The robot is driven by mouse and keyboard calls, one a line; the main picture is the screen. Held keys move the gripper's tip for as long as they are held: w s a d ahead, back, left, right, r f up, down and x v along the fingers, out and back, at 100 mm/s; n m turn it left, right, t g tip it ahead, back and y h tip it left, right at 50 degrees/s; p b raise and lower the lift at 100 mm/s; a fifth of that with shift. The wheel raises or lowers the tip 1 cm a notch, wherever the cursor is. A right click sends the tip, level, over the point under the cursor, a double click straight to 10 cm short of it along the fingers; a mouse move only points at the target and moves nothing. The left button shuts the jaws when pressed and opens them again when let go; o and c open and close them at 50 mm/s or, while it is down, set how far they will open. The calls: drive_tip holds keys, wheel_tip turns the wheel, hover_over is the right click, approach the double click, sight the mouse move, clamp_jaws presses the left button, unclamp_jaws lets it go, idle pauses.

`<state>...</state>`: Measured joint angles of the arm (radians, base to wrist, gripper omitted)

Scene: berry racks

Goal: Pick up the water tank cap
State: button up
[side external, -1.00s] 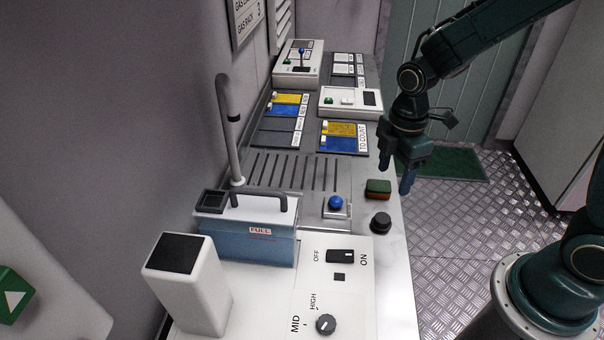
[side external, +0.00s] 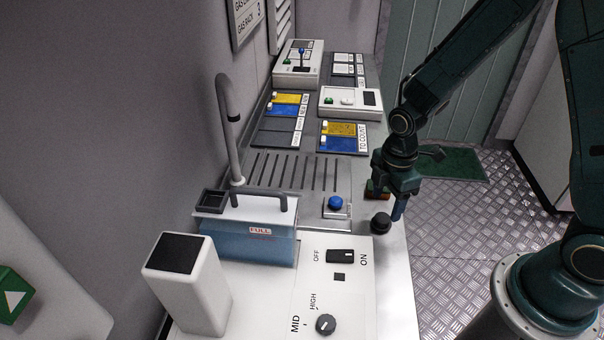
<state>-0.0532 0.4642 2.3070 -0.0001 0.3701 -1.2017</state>
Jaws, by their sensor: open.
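The black round cap (side external: 380,222) lies on the white counter near its right edge, in front of the blue button. The water tank (side external: 255,244) is a translucent blue box marked FULL, with a dark handle and a square dark opening (side external: 212,201) at its top left. My gripper (side external: 386,204) points down just behind and above the cap, fingers open and empty. The right finger comes down beside the cap's upper right. Whether it touches the cap cannot be told.
A blue button (side external: 336,203) is to the left. A curved grey faucet (side external: 229,130) rises behind the tank. A white panel (side external: 350,285) with switch and dial lies in front.

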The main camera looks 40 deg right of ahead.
sight(383, 217)
drive_tip(key=shift+f, duration=0.3)
drive_tip(key=shift+f, duration=0.1)
drive_tip(key=shift+f, duration=2.5)
drive_tip(key=c, duration=0.8)
